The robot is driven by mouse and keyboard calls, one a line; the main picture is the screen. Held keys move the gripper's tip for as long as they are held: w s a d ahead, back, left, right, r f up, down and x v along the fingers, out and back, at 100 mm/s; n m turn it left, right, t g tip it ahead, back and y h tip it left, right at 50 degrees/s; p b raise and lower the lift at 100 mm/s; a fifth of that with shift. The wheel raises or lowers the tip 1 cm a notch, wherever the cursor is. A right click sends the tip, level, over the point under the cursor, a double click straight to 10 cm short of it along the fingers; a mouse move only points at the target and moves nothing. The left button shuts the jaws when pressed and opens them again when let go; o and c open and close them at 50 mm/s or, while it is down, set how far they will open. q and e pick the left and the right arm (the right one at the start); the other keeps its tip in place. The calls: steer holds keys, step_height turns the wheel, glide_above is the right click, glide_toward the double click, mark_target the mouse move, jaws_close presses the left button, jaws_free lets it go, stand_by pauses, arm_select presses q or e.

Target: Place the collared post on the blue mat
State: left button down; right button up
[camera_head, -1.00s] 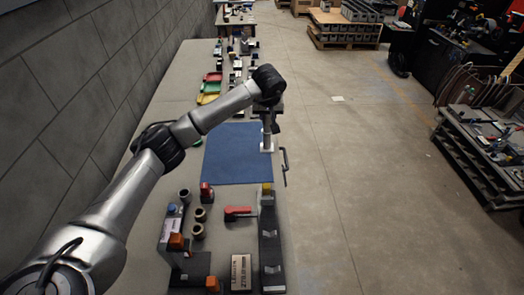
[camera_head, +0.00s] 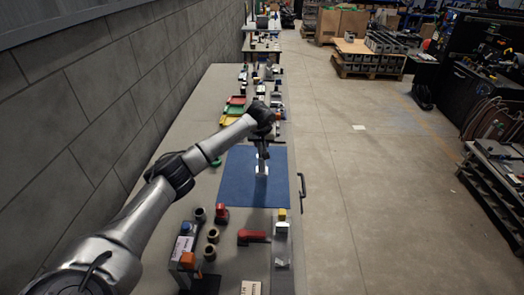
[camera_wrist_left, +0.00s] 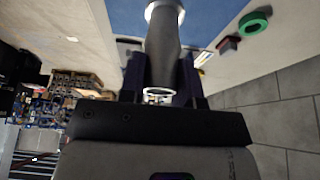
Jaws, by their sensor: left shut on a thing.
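The collared post (camera_head: 262,168) is grey with a white foot, and it hangs upright below my left gripper (camera_head: 263,146). In the left wrist view the post (camera_wrist_left: 164,42) runs between the fingers of my left gripper (camera_wrist_left: 160,88), which is shut on it. A pale ring shows at each end of its visible length. The blue mat (camera_head: 235,190) lies flat on the table. In the head view the foot appears over the mat's right half; I cannot tell if it touches. The mat also shows in the left wrist view (camera_wrist_left: 205,12). My right gripper is not in view.
A red-handled part (camera_head: 252,237), dark rings (camera_head: 212,235) and several fixtures stand in front of the mat. Green and yellow trays (camera_head: 233,110) and small parts lie behind it. A dark handle (camera_head: 302,190) is at the table's right edge. The mat's left part is clear.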

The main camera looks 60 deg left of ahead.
arm_select(q)
steer(key=shift+f, duration=2.05)
steer(key=c, duration=0.8)
jaws_free()
steer(key=shift+p+v, duration=0.4)
steer(key=shift+v, duration=5.7)
steer(key=shift+w, duration=0.1)
